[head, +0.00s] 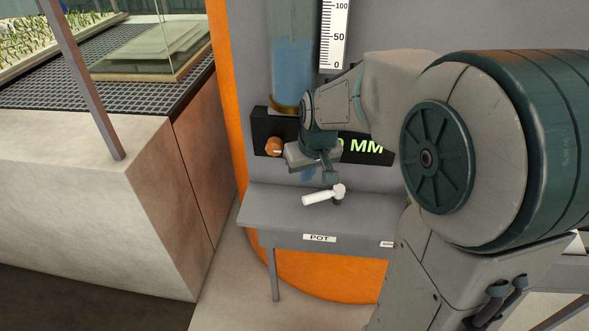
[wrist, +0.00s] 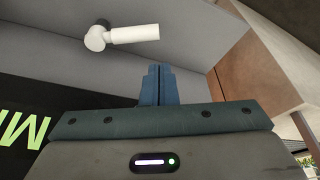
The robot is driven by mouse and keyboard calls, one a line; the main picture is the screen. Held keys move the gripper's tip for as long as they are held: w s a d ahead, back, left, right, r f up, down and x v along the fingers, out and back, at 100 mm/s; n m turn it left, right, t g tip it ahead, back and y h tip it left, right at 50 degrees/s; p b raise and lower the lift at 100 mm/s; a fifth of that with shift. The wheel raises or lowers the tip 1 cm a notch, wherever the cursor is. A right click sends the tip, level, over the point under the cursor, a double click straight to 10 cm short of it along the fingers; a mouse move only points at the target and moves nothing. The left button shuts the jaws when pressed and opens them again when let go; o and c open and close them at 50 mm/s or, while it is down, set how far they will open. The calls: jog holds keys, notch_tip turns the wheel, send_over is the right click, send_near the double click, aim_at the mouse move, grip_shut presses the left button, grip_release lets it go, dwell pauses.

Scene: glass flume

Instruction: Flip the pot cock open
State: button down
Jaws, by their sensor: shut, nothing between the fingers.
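The pot cock (head: 322,196) is a white lever on a grey shelf (head: 270,210), above a label reading POT (head: 319,238). In the head view its handle points left and slightly toward the front from a round hub at its right end. In the wrist view the cock (wrist: 130,35) shows whole at the top, its handle pointing right. My gripper (head: 308,174) is just behind and above the handle in the head view. Its blue fingers (wrist: 158,84) are shut together with nothing between them, apart from the cock. Part of the gripper is hidden by my wrist.
Behind the gripper is a black display (head: 270,125) with green characters, partly hidden, and an orange knob (head: 273,146). A glass tube (head: 291,65) with blue liquid and a scale (head: 334,35) stand above. A stone block (head: 70,190) stands left.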

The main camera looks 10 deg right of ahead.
aim_at(324, 196)
jog(key=p+x, duration=0.1)
jog(key=x, duration=0.9)
jog(key=shift+w, duration=0.15)
